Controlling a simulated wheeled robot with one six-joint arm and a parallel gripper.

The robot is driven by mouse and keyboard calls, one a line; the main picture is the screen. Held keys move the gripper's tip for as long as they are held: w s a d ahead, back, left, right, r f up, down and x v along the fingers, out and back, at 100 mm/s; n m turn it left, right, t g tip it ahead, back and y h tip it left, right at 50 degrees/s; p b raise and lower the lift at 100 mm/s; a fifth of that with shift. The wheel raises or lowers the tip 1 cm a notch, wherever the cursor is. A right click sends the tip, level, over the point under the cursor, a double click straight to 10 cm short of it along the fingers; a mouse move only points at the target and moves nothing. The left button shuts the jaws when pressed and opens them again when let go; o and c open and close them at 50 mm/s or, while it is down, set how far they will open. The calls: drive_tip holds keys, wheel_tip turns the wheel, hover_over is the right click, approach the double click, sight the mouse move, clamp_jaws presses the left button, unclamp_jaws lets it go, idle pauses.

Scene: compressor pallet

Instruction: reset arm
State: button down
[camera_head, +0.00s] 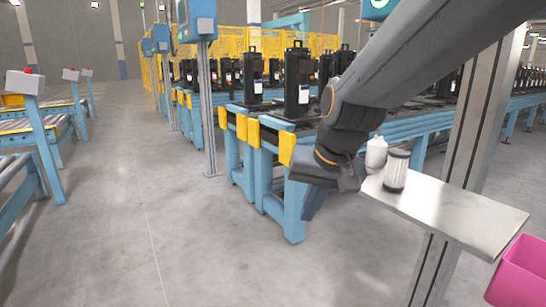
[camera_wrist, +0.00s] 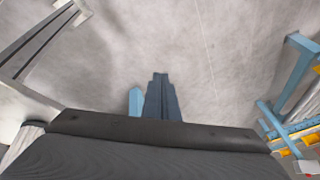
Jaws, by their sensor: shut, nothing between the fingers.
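My gripper (camera_head: 312,205) hangs at the end of my dark grey arm, just left of a small metal shelf, in front of the blue conveyor legs. In the wrist view its dark blue fingers (camera_wrist: 162,98) are together, with nothing seen between them, and grey floor lies beyond. On the shelf (camera_head: 450,212) stand a white bottle-like part (camera_head: 376,153) and a ribbed cylindrical filter (camera_head: 396,170) with a dark top. Both stand upright, right of my wrist and apart from the fingers. My arm hides part of the conveyor behind it.
Blue conveyors (camera_head: 265,165) with yellow end pieces carry several black compressors (camera_head: 298,85) behind my arm. A metal post (camera_head: 480,115) stands by the shelf. A pink bin (camera_head: 520,275) is at lower right. Open floor (camera_head: 130,190) lies to the left, before another conveyor (camera_head: 45,135).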

drive_tip(key=s+d+f+n+g+h, duration=0.15)
drive_tip(key=s+f, duration=0.25)
drive_tip(key=s, duration=0.4)
drive_tip(key=s+d+f+n+g, duration=0.2)
drive_tip(key=s+d+f+g, duration=0.15)
drive_tip(key=s, duration=0.45)
drive_tip(key=d+r+m+p, duration=0.2)
drive_tip(key=d+r+p, duration=0.4)
drive_tip(key=p, duration=0.7)
drive_tip(key=shift+d+r+t+p, duration=0.25)
drive_tip(key=shift+d+t+p, duration=0.1)
drive_tip(key=shift+d+t, duration=0.05)
drive_tip(key=shift+s+m+h, duration=0.1)
drive_tip(key=shift+m+h, duration=0.15)
